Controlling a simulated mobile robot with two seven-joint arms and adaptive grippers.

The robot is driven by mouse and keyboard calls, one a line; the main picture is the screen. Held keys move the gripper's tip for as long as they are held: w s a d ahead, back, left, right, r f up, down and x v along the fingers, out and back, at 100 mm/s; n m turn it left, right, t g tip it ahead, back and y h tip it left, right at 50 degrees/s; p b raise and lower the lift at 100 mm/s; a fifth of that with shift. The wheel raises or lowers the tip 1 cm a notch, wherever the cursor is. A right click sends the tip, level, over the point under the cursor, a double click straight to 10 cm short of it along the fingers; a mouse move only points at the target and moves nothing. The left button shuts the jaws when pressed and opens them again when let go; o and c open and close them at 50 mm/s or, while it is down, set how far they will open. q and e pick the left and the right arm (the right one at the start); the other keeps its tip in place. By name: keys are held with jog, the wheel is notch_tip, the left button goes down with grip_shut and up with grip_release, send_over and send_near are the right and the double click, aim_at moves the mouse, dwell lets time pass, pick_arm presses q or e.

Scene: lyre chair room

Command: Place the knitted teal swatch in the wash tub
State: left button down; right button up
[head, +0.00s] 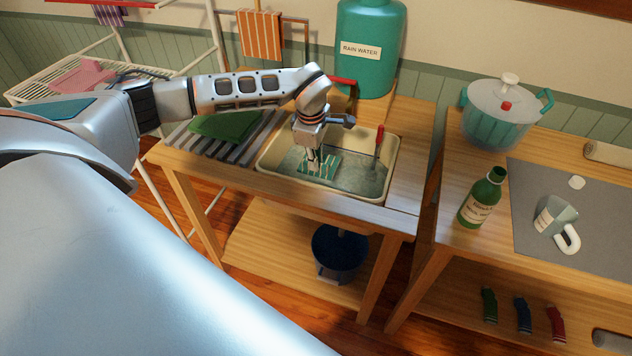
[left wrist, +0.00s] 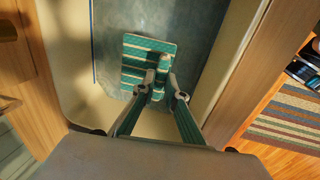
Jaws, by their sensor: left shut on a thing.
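The cream-rimmed wash tub (head: 268,160) is set in the wooden bench and holds greyish water. My left gripper (head: 318,169) reaches down into the tub and is shut on a teal swatch with pale stripes (head: 334,163). In the left wrist view, the fingertips (left wrist: 166,84) are at the near right part of the swatch (left wrist: 148,46), which lies flat-looking over the blue-grey tub interior (left wrist: 202,60). I cannot tell whether the swatch touches the water or the bottom. My right gripper is out of view.
A red-handled tool (head: 378,145) stands in the tub's right side. A green cloth (head: 225,125) lies on the ribbed drainboard to the left. A teal rain water container (head: 368,50) stands behind. A green bottle (head: 481,199) and mug (head: 554,218) are on the right table.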

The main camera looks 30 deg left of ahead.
aim_at(315, 176)
pick_arm(q)
notch_tip(315, 176, down, 5)
jog(key=shift+r, duration=0.2)
notch_tip(315, 176, down, 4)
jog(key=shift+f+b, duration=0.2)
jog(key=shift+b, duration=0.15)
jog(key=shift+r, duration=0.1)
jog(key=c, duration=2)
grip_release()
jog(key=shift+c, duration=0.2)
